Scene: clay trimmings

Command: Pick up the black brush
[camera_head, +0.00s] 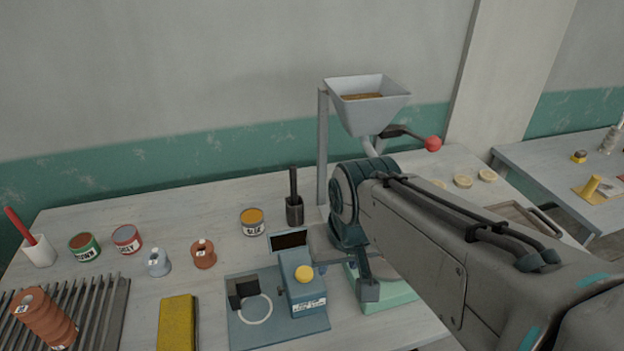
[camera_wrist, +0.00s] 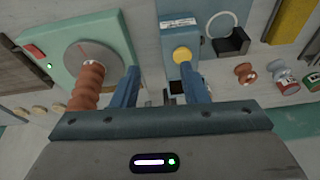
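The black brush (camera_head: 294,186) has a thin dark handle and stands upright in a dark cup (camera_head: 295,212) on the bench, in the head view left of the hopper post. Its lower end is hidden in the cup. I cannot make it out clearly in the wrist view. My gripper (camera_wrist: 158,72) is open, with two blue fingers spread wide and nothing held between them. In the head view my arm reaches in from the right, and its end is to the right of the brush and nearer to me, apart from it.
A blue press with a yellow button (camera_head: 304,273) stands in front of the brush. A hopper (camera_head: 366,110) rises behind.

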